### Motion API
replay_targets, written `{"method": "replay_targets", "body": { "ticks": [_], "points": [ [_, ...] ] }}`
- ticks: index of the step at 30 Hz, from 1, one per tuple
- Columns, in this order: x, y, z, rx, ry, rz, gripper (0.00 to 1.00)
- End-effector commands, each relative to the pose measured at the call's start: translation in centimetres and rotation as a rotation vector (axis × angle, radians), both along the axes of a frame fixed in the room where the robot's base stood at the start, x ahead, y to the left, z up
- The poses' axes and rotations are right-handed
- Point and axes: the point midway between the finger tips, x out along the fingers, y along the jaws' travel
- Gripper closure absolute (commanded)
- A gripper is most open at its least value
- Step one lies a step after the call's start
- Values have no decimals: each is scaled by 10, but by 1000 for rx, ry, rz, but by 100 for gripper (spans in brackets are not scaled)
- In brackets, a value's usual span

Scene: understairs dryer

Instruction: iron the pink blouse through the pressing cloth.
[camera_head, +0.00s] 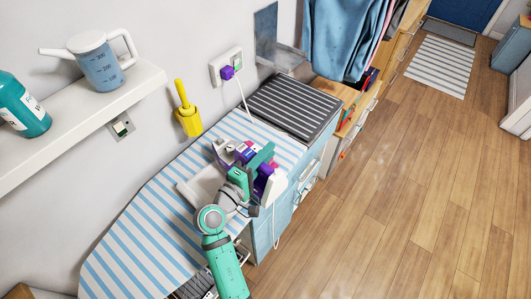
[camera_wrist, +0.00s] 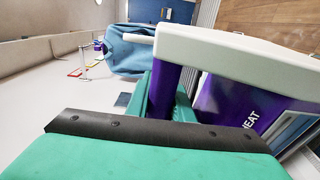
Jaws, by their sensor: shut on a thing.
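The purple and white iron (camera_head: 273,186) is at the right part of the striped ironing board (camera_head: 135,245). My teal gripper (camera_head: 258,163) is shut on it. In the wrist view the iron (camera_wrist: 228,100) fills the right side, with its purple handle between my gripper's fingers (camera_wrist: 165,92). I cannot tell whether the iron touches the board. A pale flat cloth (camera_head: 203,186), perhaps the pressing cloth, lies left of the iron, partly behind my arm. I cannot make out the pink blouse on the board; the iron and gripper hide part of that area.
A purple plug (camera_head: 227,72) sits in the wall socket, with a white cord running down. A dark ribbed mat (camera_head: 292,104) lies beyond the board. Blue clothes (camera_head: 343,38) hang behind. A shelf (camera_head: 75,118) holds a jug (camera_head: 99,64) and bottle (camera_head: 24,106). The right floor is clear.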

Motion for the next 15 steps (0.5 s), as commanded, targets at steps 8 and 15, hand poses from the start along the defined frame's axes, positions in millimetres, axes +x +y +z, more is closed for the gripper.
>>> {"method": "replay_targets", "body": {
  "ticks": [8, 15],
  "points": [
    [-6, -8, 0, 0, 5, -4, 100],
    [-6, -7, 0, -1, 4, -3, 100]
  ]
}}
